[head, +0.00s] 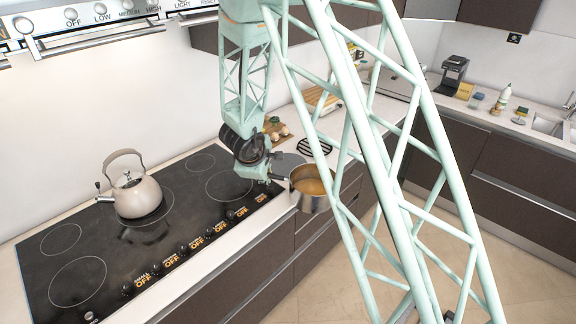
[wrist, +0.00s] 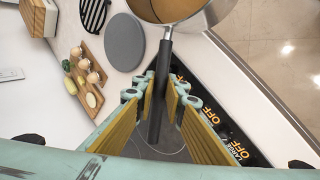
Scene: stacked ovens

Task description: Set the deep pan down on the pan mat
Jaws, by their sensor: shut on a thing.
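The deep pan (head: 313,203) is steel with a tan-brown inside and a long black handle. In the wrist view the pan (wrist: 222,8) is at the top, partly cut off, its handle (wrist: 163,62) running down between the fingers. My gripper (head: 270,177) is shut on the handle; its fingers also show in the wrist view (wrist: 156,92). The pan looks level, out by the counter's front edge. A flat round grey disc, apparently the pan mat (wrist: 125,42), lies bare on the counter left of the pan; it shows partly in the head view (head: 284,161).
A black cooktop (head: 100,255) with a beige kettle (head: 138,195) is at left. A wooden board (wrist: 88,75) with food lies beside the disc. A black striped oval item (wrist: 94,14) lies farther along. My lattice arm hides part of the counter in the head view.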

